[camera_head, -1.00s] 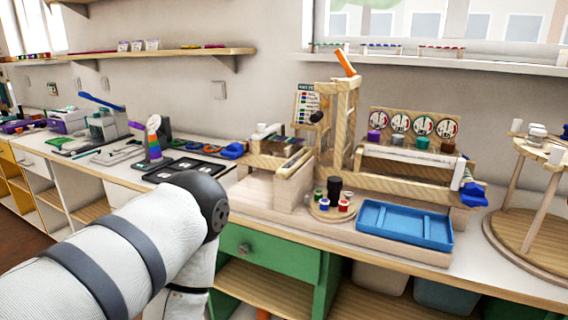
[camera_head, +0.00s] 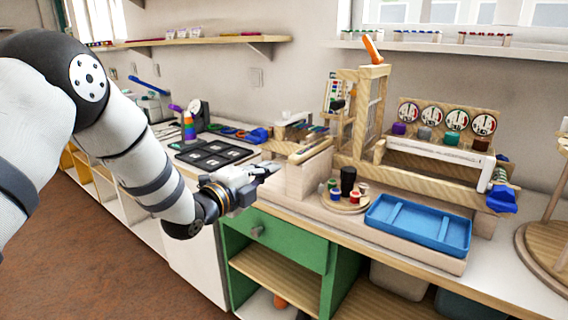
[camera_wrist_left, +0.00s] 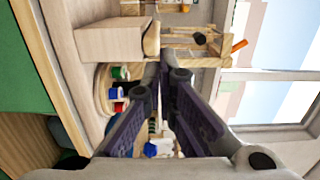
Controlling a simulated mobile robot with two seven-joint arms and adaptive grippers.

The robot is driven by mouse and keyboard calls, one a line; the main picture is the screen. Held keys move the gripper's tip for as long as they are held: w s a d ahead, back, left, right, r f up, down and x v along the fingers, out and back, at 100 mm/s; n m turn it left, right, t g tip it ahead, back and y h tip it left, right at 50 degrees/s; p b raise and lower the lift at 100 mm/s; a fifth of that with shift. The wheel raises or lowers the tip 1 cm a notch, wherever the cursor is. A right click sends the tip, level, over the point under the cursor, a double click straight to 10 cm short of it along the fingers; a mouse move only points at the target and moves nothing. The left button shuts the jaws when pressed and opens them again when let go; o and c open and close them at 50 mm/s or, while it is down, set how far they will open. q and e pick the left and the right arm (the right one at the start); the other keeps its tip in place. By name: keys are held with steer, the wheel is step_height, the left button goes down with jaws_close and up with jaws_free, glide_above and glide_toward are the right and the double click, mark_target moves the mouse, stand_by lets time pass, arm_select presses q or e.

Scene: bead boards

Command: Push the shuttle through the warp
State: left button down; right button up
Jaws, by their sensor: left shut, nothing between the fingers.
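My left gripper (camera_head: 272,168) is shut and empty, beside the near left end of a pale wooden block (camera_head: 308,178). In the left wrist view its fingers meet near the tips (camera_wrist_left: 167,62). A long, light wooden piece that looks like the shuttle (camera_head: 311,151) lies on top of that block; it also shows in the left wrist view (camera_wrist_left: 152,39), close past the fingertips. I cannot tell whether the fingertips touch it. The wooden loom frame (camera_head: 374,72) stands upright to the right of the block; its warp threads are too fine to make out. My right gripper is not in view.
A blue tray (camera_head: 418,222) and a round board with small spools (camera_head: 344,203) stand in front of the loom. Black trays (camera_head: 212,154) lie left of the block. A green drawer (camera_head: 280,240) is below.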

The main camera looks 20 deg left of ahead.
mark_target(295, 155)
arm_select(q)
steer(key=x, duration=0.3)
steer(key=b+x, duration=0.1)
steer(key=x, duration=0.2)
steer(key=shift+f, duration=0.2)
steer(key=shift+w+d+r, duration=0.1)
steer(key=shift+w+r, duration=0.1)
steer(key=shift+w, duration=0.05)
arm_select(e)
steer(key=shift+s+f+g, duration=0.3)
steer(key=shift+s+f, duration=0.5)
arm_select(q)
steer(key=shift+w+d+f, duration=0.1)
steer(key=shift+w+f, duration=0.1)
steer(key=shift+w, duration=0.1)
steer(key=x, duration=0.1)
steer(key=b+x, duration=0.2)
steer(key=shift+w+d+f, duration=0.2)
steer(key=shift+w+f, duration=0.05)
steer(key=shift+w, duration=0.1)
steer(key=shift+w+d+r, duration=0.1)
steer(key=shift+w+r, duration=0.1)
steer(key=shift+r, duration=0.3)
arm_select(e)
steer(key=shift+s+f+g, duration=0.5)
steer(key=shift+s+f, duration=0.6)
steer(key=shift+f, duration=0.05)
